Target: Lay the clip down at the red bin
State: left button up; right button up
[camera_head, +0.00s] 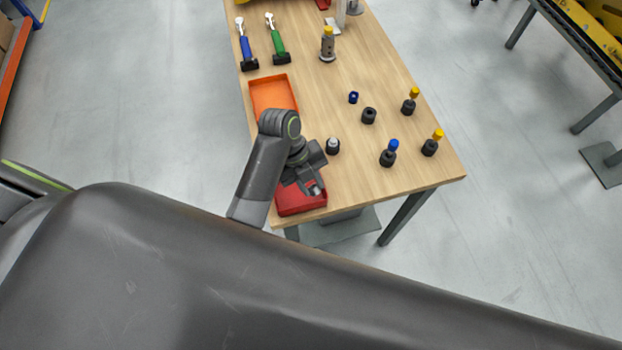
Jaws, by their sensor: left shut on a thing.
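The red bin (291,208) stands at the near left corner of the wooden table. My left gripper (314,188) is over the right part of this bin, pointing down, and hides some of its inside. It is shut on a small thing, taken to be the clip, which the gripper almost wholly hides. I cannot tell whether the held thing touches the bin. My right gripper is not in view.
An orange bin (273,93) stands behind my left arm. Several dark holders, some with blue or yellow tops, stand on the table's right part. A blue-handled tool (245,46) and a green-handled tool (278,42) lie at the back left.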

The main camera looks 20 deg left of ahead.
pick_arm(q)
jog(key=shift+f, duration=0.35)
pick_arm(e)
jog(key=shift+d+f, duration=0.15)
pick_arm(q)
jog(key=o, duration=1.1)
jog(key=shift+c, duration=0.2)
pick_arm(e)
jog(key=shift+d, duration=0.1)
